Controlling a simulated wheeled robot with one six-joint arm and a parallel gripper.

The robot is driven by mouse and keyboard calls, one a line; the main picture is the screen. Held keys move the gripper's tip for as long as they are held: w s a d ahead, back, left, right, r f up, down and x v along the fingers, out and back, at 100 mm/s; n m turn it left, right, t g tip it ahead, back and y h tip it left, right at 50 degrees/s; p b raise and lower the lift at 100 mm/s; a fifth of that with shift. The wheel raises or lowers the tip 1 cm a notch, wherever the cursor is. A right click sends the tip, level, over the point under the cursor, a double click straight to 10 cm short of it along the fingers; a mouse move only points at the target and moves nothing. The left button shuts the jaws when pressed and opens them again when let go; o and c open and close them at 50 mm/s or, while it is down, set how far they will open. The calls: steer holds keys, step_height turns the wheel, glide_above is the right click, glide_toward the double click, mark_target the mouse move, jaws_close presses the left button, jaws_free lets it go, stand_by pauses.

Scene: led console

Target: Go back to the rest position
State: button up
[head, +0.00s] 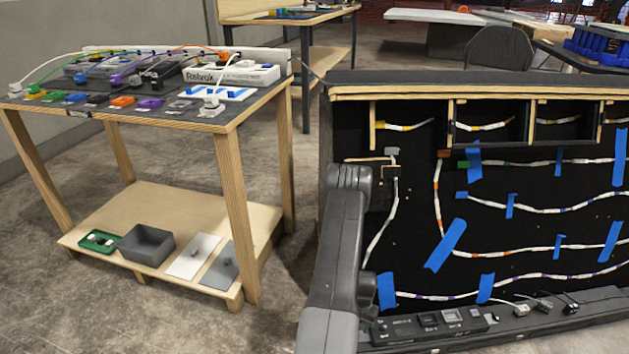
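My grey arm rises at the bottom centre of the head view, in front of the left end of a black cable board. My gripper is not visible in this view, so I cannot see its fingers or whether it holds anything. The black board (520,225) stands on the right, with labelled cables (520,252) and strips of blue tape (445,244) on it. A console (428,326) with small switches or sockets lies along its lower edge.
A wooden table (232,170) on the left bears a labelled white power strip (232,75), coloured connectors and cables. Its lower shelf (130,208) holds a grey bin (146,244), a green tray (99,240) and two flat plates. Bare floor lies between table and board.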

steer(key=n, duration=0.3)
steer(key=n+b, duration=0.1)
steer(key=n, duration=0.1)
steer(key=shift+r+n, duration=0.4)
